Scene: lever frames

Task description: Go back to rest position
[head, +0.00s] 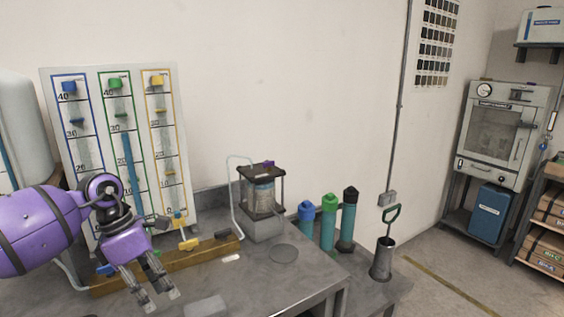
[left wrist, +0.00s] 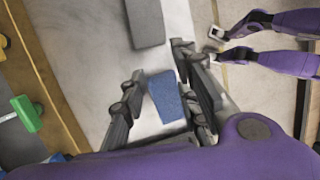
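My left gripper (head: 158,298) is low at the left of the head view, fingers pointing down over the bench in front of the wooden rail. In the left wrist view its dark fingers (left wrist: 158,62) are spread with a gap between them. A flat blue piece (left wrist: 165,97) shows in that gap. It seems to lie below the fingers, but I cannot tell its distance from them. The wooden rail (head: 160,262) carries a yellow lever (head: 189,243); a green lever (left wrist: 27,112) shows on it in the left wrist view. My right gripper does not show in either view.
A board with blue, green and yellow gauges (head: 125,75) stands behind the rail. A lantern-like device (head: 262,190), capped cylinders (head: 327,222) and a metal canister (head: 382,260) with a green handle stand to the right. A grey plate (head: 206,306) lies near the gripper. Bench space right of it is mostly clear.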

